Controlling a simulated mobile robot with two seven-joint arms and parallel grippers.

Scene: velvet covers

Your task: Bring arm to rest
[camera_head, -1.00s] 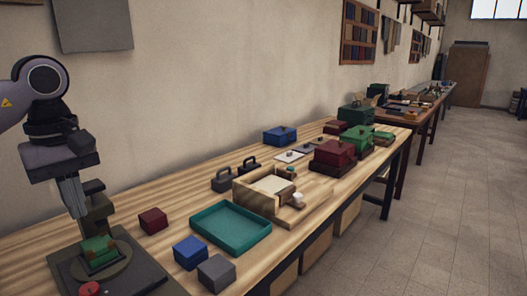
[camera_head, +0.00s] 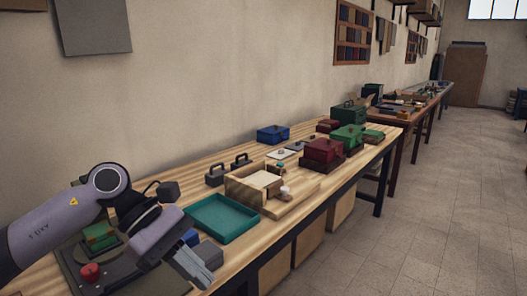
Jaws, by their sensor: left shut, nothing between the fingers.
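My left arm comes in from the lower left. Its gripper (camera_head: 195,268) is shut and empty, pointing down and right at the front edge of the wooden table (camera_head: 262,222). The arm passes in front of a dark base plate that carries a green block (camera_head: 99,236) and a red knob (camera_head: 90,272). The gripper is apart from the green block. A blue block and a grey block (camera_head: 208,254) are partly hidden behind the wrist. My right gripper is not in view.
A teal tray (camera_head: 222,219) lies right of the arm. Beyond it stand a wooden fixture (camera_head: 262,187), a blue box (camera_head: 273,135), a dark red box (camera_head: 323,151) and a green box (camera_head: 347,136). Open floor (camera_head: 440,210) lies to the right.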

